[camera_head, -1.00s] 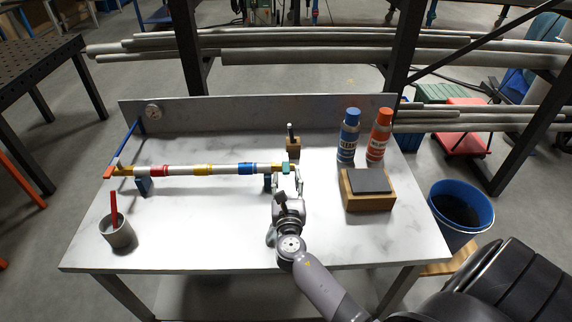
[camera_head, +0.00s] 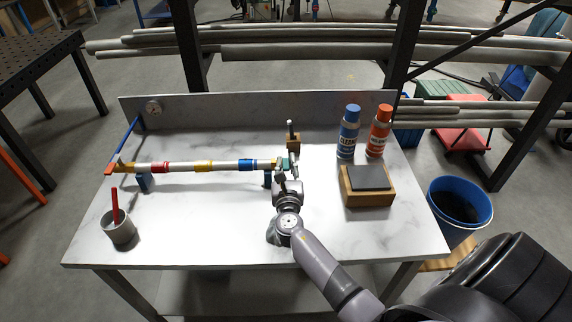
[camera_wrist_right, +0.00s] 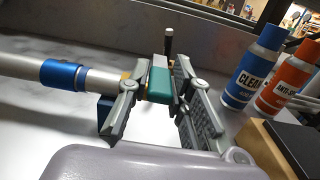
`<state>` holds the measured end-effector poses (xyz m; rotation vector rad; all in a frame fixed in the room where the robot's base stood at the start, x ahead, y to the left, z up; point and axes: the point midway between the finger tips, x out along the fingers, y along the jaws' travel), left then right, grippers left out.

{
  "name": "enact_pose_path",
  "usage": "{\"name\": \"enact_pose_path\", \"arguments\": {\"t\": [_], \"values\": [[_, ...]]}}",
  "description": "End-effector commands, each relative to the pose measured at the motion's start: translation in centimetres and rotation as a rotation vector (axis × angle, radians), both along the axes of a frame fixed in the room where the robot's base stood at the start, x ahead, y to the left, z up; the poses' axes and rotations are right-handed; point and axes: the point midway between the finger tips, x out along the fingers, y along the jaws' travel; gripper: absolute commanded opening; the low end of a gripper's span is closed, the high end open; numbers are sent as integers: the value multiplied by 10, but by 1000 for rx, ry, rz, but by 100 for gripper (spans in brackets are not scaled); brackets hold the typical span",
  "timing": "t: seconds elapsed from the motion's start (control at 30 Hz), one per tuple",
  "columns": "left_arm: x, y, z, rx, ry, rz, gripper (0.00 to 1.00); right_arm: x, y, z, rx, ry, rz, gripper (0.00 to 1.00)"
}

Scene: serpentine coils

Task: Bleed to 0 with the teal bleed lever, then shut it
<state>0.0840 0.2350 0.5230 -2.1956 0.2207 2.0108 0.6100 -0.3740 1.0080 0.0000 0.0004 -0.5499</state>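The teal bleed lever (camera_head: 284,162) is at the right end of the pipe assembly (camera_head: 225,166). In the right wrist view the teal lever (camera_wrist_right: 160,80) stands between the two fingers of my right gripper (camera_wrist_right: 160,92). The fingers are apart, one on each side of it, with a narrow gap on the right; firm contact cannot be made out. In the head view my right gripper (camera_head: 290,172) partly covers that end. My left gripper is not in view.
A wooden block with an upright dark pin (camera_head: 292,140) stands just behind the lever. A blue can (camera_head: 348,134), a red can (camera_head: 378,134) and a wooden box with a dark top (camera_head: 367,190) are to the right. A grey cup (camera_head: 120,229) stands front left.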

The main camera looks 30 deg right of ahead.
Motion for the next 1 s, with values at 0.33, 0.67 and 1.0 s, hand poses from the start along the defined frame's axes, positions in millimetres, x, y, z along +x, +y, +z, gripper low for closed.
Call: {"name": "enact_pose_path", "arguments": {"t": [0.33, 0.67, 1.0], "values": [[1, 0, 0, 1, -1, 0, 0, 0, 0, 0, 0, 0, 0, 0], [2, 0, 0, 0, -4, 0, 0, 0, 0, 0, 0, 0, 0, 0], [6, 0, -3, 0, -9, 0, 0, 6, -2, -1, -2, 0, 27, 0]]}}
